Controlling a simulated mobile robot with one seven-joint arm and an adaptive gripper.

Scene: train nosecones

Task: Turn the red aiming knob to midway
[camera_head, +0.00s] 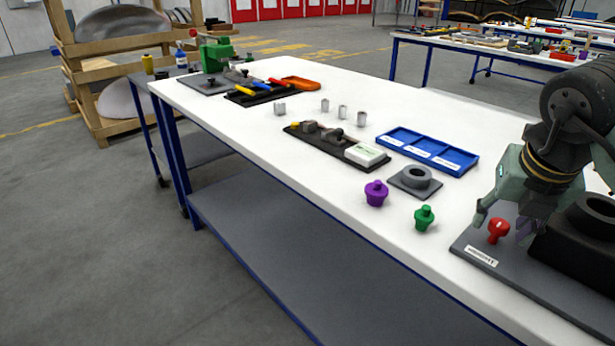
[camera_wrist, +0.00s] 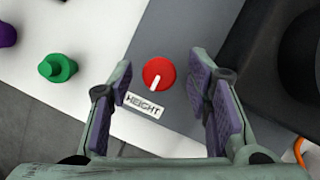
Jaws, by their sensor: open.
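The red knob (camera_head: 498,230) stands on a dark grey base plate (camera_head: 478,240) near the right end of the white table. In the wrist view the red knob (camera_wrist: 159,74) shows a white pointer line aimed down, slightly left, towards a white label (camera_wrist: 144,105) reading HEIGHT. My gripper (camera_head: 503,220) is over the knob, with its fingers pointing down. In the wrist view my gripper (camera_wrist: 160,66) is open, with one finger on each side of the knob and clear gaps between. I cannot tell the exact height of the fingertips.
A black block with a round collar (camera_head: 590,225) stands close to the right of the knob. A green plug (camera_head: 424,217), a purple plug (camera_head: 376,193) and a grey ring on a plate (camera_head: 415,180) lie to the left. A blue tray (camera_head: 428,150) sits behind them.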

